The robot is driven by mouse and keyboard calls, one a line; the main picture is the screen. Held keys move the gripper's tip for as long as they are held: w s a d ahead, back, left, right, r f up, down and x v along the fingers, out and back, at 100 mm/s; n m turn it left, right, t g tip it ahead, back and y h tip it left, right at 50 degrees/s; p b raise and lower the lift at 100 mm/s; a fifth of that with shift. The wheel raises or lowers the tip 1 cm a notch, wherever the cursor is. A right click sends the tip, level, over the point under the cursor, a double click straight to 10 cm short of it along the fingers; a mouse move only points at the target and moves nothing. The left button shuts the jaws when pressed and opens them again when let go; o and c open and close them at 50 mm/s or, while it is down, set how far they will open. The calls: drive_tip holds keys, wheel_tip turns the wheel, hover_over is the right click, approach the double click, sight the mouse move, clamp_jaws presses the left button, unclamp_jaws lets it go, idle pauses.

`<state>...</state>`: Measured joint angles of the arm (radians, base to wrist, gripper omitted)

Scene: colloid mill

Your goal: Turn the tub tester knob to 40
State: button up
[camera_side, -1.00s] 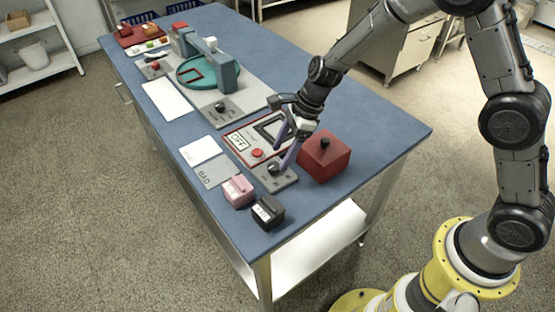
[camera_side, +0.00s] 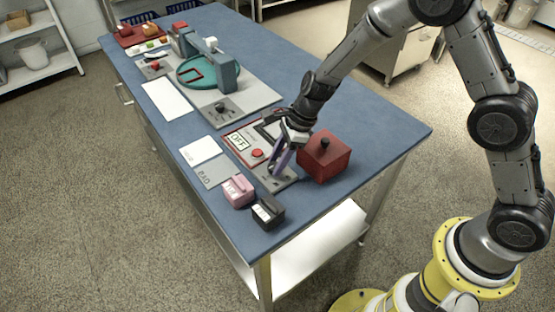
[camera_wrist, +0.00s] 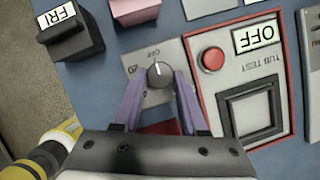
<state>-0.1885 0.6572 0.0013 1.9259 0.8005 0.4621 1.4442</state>
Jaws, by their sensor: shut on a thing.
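The tub tester (camera_side: 238,141) is a light panel with a red border, an OFF sign, a red button (camera_wrist: 213,59) and a black square frame (camera_wrist: 250,110). Beside it is a grey plate (camera_side: 283,184) with a dark round knob (camera_wrist: 159,74) that has a white pointer line. In the side view my gripper (camera_side: 276,168) covers most of the knob.
A red box with a black knob (camera_side: 325,157) stands close to the right of my gripper. A pink block (camera_side: 238,190) and a black block (camera_side: 268,211) sit near the table's front edge. A grey card marked BAD (camera_side: 216,172) lies to the left.

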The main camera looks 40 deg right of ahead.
drive_tip(key=shift+n, duration=0.3)
clamp_jaws()
drive_tip(key=n, duration=0.1)
drive_tip(key=n+g, duration=0.1)
drive_tip(key=n, duration=0.1)
drive_tip(key=n+g, duration=0.1)
drive_tip(key=n, duration=0.1)
drive_tip(key=shift+w, duration=0.35)
drive_tip(key=n+g, duration=0.1)
drive_tip(key=n, duration=0.2)
drive_tip(key=n+g, duration=0.1)
drive_tip(key=n, duration=0.2)
drive_tip(key=shift+w+a+n+g+h, duration=0.1)
drive_tip(key=shift+w+n+g+h, duration=0.1)
drive_tip(key=shift+n+g+h, duration=0.15)
drive_tip(key=n, duration=0.2)
drive_tip(key=n+g+h, duration=0.1)
drive_tip(key=n, duration=0.1)
drive_tip(key=n+h, duration=0.1)
drive_tip(key=n, duration=0.1)
drive_tip(key=shift+w+a+r+g, duration=0.1)
drive_tip(key=shift+w+a+g, duration=0.05)
drive_tip(key=shift+a+g, duration=0.1)
drive_tip(key=n+h, duration=0.1)
drive_tip(key=n, duration=0.1)
drive_tip(key=n+h, duration=0.1)
drive_tip(key=n, duration=0.2)
drive_tip(key=shift+a+n, duration=0.2)
drive_tip(key=shift+n, duration=0.15)
